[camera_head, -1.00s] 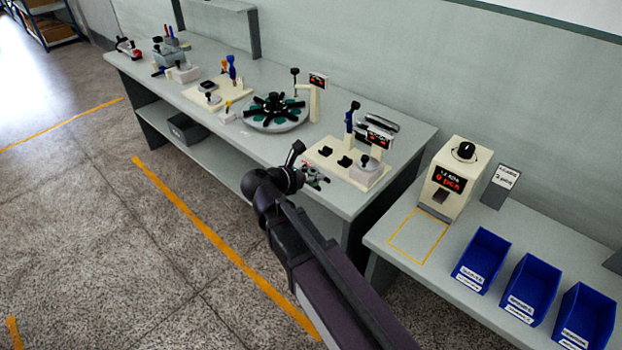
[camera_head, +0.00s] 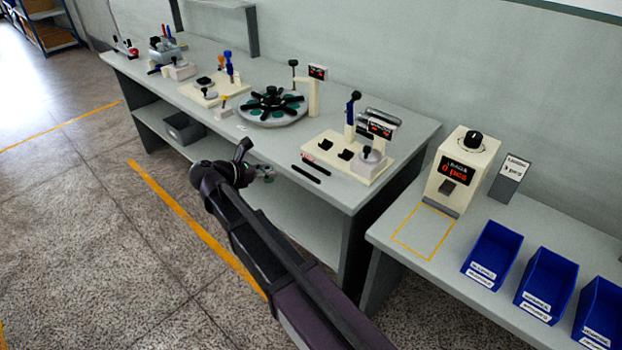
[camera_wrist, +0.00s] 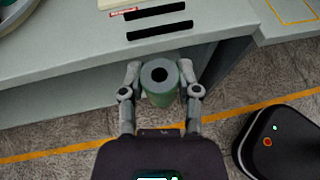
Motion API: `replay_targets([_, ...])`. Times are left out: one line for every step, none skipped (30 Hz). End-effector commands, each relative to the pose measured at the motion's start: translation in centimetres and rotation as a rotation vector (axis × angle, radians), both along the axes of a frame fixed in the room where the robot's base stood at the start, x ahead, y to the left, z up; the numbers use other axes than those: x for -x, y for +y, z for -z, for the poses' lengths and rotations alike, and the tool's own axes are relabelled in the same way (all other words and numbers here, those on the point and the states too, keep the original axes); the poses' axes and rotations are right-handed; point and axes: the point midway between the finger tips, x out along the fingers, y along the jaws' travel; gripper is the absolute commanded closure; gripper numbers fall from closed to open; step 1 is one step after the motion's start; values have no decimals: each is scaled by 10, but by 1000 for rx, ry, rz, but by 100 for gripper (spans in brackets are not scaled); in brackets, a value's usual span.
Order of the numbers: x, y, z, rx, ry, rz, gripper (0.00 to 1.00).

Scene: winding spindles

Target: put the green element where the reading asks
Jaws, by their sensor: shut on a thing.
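My gripper (camera_head: 262,172) is just off the front edge of the long grey table. In the wrist view its fingers (camera_wrist: 160,88) are shut on the sides of the green element (camera_wrist: 158,90), a green cylinder with a dark hole in its top face. The element is held clear of the table, over the floor side. In the head view it is small and mostly hidden by the gripper. A measuring station (camera_head: 345,155) with a small red-lit display (camera_head: 380,130) stands on the right end of the table. Its digits are too small to read.
Two dark bars (camera_wrist: 160,31) lie at the table's front edge. A round carousel (camera_head: 270,108) with black arms stands further left. On the right table are a counter box (camera_head: 461,168) showing "0 pcs", a card (camera_head: 510,178), a yellow-outlined square (camera_head: 425,232) and blue bins (camera_head: 492,255).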

Motion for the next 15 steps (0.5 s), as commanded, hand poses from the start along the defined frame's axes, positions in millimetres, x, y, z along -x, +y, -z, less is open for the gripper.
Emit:
replay_targets([-2,4,3,1,-1,2,100])
replay_targets([-1,4,3,1,0,3,100])
replay_targets([-1,5,2,1,-1,4,100])
replay_targets([-1,4,2,1,-1,4,100])
replay_targets([-1,4,2,1,-1,4,100])
replay_targets([-1,4,2,1,-1,4,100])
replay_targets([-1,4,2,1,-1,4,100])
replay_targets([-1,4,2,1,-1,4,100])
replay_targets([-1,4,2,1,-1,4,100])
replay_targets([-1,4,2,1,-1,4,100])
replay_targets([-1,3,2,1,-1,5,100])
replay_targets([-1,3,2,1,-1,5,100])
replay_targets([-2,3,2,1,-1,5,100])
replay_targets([-2,2,2,1,-1,5,100])
replay_targets([-4,1,2,1,-1,5,100])
